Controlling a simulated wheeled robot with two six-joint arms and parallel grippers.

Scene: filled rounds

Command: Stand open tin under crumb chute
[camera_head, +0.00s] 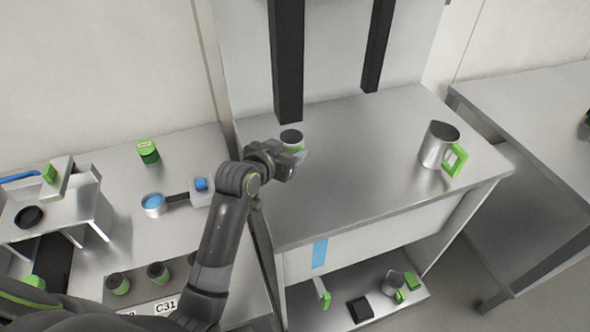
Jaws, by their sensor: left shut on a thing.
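A small grey tin (291,137) with a dark open top and a touch of green stands upright at the left rear of the raised metal counter (370,190). My left gripper (293,160) is shut on it from the front left and hides part of its side. The tin is just below the lower end of a wide black chute-like column (287,60); I cannot tell whether its base touches the counter. A narrower black column (377,45) hangs further right. Neither is labelled, so I cannot tell which is the crumb chute. My right gripper is not in view.
A metal mug (436,146) with a green handle stands on the counter's right. On the lower left bench are a green-topped tin (148,152), a blue-filled pan (153,205) and dark-topped cups (118,284). A low shelf (410,308) holds small items. The counter's middle is clear.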

